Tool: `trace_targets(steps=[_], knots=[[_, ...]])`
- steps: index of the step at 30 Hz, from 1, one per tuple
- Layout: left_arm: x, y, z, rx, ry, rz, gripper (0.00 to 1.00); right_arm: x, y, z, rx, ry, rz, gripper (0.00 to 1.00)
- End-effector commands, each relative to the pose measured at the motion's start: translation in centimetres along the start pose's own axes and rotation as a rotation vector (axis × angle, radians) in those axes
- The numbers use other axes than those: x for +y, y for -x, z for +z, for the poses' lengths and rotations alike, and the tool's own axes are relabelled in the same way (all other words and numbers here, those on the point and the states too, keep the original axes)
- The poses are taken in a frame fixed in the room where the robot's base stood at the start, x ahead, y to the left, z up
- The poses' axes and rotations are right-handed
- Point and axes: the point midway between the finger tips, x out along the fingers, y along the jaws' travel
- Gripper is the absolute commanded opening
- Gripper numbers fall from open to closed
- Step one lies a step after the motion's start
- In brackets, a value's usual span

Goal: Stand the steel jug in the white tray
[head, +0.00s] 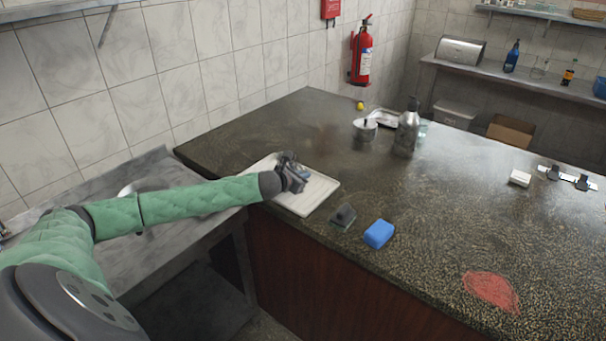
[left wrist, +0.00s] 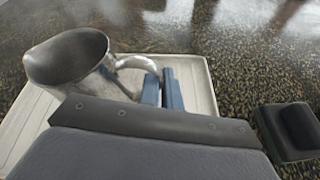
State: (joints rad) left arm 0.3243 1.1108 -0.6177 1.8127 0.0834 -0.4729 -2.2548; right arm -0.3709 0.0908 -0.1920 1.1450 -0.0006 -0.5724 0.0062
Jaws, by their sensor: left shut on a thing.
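The steel jug (left wrist: 68,58) shows in the left wrist view with its wide mouth and curved handle (left wrist: 138,63). The white tray (head: 308,199) lies on the dark counter near its left end; its rim also shows in the left wrist view (left wrist: 208,88). My left gripper (head: 296,177) is over the tray. Its blue fingers (left wrist: 162,88) are shut on the jug's handle. The jug is over the tray; whether its base touches the tray is hidden. In the head view the jug is mostly hidden by the gripper. My right gripper is out of view.
A dark block-like object (head: 343,215) and a blue sponge (head: 379,234) lie right of the tray. A steel bottle (head: 408,132) and a small metal pot (head: 365,129) stand farther back. A red patch (head: 490,290) lies at front right. The counter between is mostly clear.

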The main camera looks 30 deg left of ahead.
Motion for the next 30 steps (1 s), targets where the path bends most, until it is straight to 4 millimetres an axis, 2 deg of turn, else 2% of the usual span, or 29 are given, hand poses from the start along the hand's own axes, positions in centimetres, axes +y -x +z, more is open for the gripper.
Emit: trace_targets(steps=[7,11,23,26,30], knots=[[0.0,0.0,-0.1,0.0,-0.001,0.0,0.0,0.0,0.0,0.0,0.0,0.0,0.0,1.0],[0.0,0.0,-0.2,0.001,0.0,0.0,0.27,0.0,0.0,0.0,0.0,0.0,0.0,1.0],[0.0,0.3,-0.2,0.001,-0.001,0.0,0.27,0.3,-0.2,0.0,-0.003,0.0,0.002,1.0],[0.1,1.1,-0.3,0.002,-0.004,0.001,0.27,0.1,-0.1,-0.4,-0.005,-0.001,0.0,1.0],[0.0,2.8,-0.3,0.001,-0.004,0.0,0.27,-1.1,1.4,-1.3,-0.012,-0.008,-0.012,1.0]])
